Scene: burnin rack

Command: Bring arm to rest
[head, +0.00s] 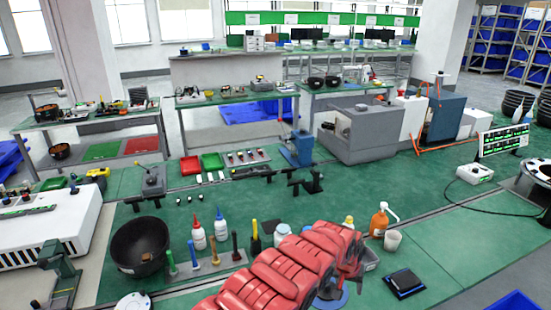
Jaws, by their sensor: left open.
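My left arm, with red padded covers, comes in from the bottom and reaches up and right over the green bench (440,262). My left gripper (352,266) is at its far end, dark, small and partly hidden by the arm. It is open, and I see nothing held in it. It is left of an orange pump bottle (379,221) and a white cup (392,240); I cannot tell how high above the bench it is. My right gripper is not in view.
A black bowl (139,247), glue bottles (198,233) and upright tools (214,248) stand left of the arm. A black flat device (404,284) lies to the right. Grey machines (366,133) stand behind. The bench right of the cup is mostly clear.

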